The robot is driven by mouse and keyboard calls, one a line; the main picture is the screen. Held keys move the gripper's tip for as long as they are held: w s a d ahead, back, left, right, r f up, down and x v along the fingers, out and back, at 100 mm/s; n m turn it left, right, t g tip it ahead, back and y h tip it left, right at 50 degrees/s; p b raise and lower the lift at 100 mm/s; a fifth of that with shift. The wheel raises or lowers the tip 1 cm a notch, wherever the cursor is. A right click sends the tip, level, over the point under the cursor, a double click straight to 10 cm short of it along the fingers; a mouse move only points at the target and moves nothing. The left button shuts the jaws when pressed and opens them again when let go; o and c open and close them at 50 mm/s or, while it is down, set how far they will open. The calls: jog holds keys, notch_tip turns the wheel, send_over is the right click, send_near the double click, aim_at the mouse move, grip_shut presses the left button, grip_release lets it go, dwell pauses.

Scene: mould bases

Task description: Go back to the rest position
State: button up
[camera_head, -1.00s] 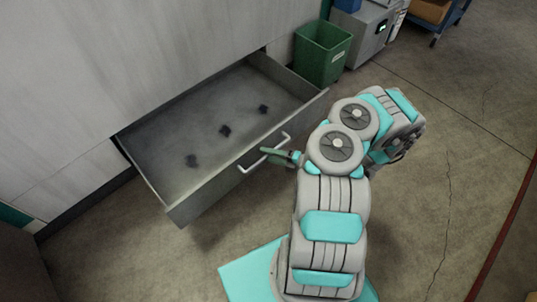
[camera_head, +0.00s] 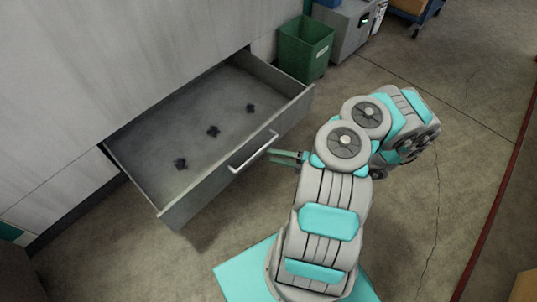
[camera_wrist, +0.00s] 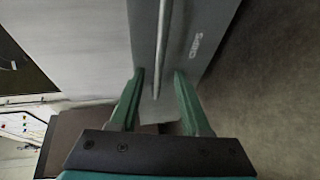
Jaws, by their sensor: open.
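My gripper (camera_head: 286,158) is open and empty, just off the front of a pulled-out grey drawer (camera_head: 222,172). In the wrist view, the two green fingers of my gripper (camera_wrist: 158,82) stand apart on either side of the bar handle (camera_wrist: 164,45), which lies beyond their tips as far as I can tell. In the head view the handle (camera_head: 254,152) shows whole, with a gap between it and the fingers. Three small dark pieces (camera_head: 213,131) lie in a row on the drawer floor.
A green bin (camera_head: 305,50) stands beyond the drawer's far right corner, with a grey machine (camera_head: 346,30) behind it. A blue cart (camera_head: 418,14) is at the top right.

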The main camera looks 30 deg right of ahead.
jog(key=shift+s+d, duration=0.15)
jog(key=shift+s, duration=0.05)
dwell(0.5)
jog(key=w+a+r+n+g+y, duration=0.15)
jog(key=a+r+n+g, duration=0.25)
jog(key=a+r+n, duration=0.45)
jog(key=w+a+r+n+g+y, duration=0.1)
jog(key=a+r+n+g+y, duration=0.35)
jog(key=r+n, duration=0.6)
jog(key=s+a+r+n+g+h, duration=0.55)
jog(key=s+a+r+n, duration=0.3)
jog(key=n, duration=0.25)
jog(key=s+d+r+n+h, duration=0.3)
jog(key=s+r+n+h, duration=0.1)
jog(key=s+n, duration=0.4)
jog(key=s+d+r+n+h, duration=0.3)
jog(key=s+r+n+h, duration=0.1)
jog(key=s+n+h, duration=0.3)
jog(key=shift+s+r+n, duration=0.4)
jog(key=shift+s+n, duration=0.5)
jog(key=shift+s, duration=0.2)
